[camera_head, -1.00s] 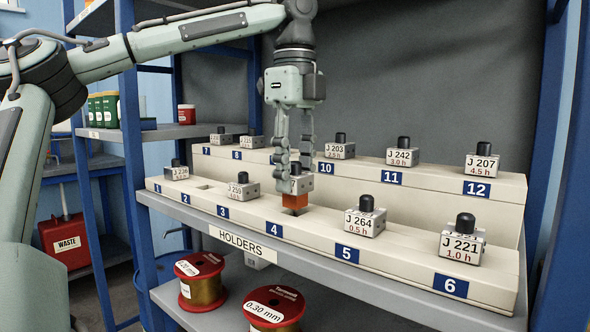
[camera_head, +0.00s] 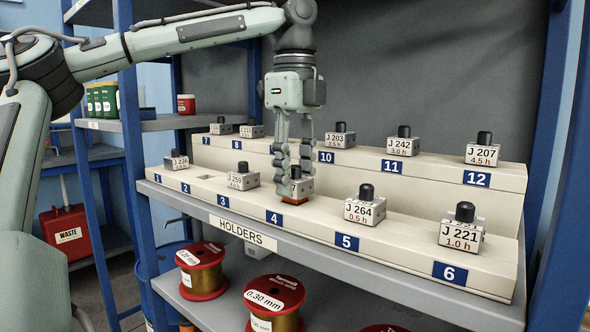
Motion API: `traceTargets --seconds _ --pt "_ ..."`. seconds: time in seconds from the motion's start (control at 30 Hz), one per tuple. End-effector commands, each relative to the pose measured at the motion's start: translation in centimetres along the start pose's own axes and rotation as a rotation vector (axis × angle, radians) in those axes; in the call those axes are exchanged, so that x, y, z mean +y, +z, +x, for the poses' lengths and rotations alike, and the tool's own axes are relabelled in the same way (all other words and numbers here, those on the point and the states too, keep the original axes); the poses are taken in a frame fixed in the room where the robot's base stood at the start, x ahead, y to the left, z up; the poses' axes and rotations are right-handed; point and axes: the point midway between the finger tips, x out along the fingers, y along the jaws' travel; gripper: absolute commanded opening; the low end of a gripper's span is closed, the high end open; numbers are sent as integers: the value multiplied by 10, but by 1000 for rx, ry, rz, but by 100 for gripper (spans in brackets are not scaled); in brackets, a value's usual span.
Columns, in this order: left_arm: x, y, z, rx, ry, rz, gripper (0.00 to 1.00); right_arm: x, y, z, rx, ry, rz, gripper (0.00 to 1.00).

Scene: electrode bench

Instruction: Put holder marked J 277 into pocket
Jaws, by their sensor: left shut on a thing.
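My left gripper (camera_head: 294,172) comes down from above at position 4 of the front row. The pocket itself is covered by the holder. The cream rack (camera_head: 400,240) carries the front row of numbered positions. My right gripper is not in view.
Holders J 264 (camera_head: 365,211) and J 221 (camera_head: 461,234) stand at positions 5 and 6. Another holder (camera_head: 242,181) stands near label 3. Several more stand on the raised back row (camera_head: 360,165). Wire spools (camera_head: 201,272) sit on the shelf below. Position 2 looks empty.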

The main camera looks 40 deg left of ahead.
Motion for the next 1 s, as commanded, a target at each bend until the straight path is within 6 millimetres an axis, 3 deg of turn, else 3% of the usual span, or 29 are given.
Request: traceTargets --seconds 0.6,0.63,0.8,1.0 --pt "0 0 8 0 -1 0 0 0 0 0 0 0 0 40" --pt "0 0 8 0 -1 0 40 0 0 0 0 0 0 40" --pt "0 0 8 0 -1 0 61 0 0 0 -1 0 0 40" --pt "0 0 8 0 0 0 61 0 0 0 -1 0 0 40"
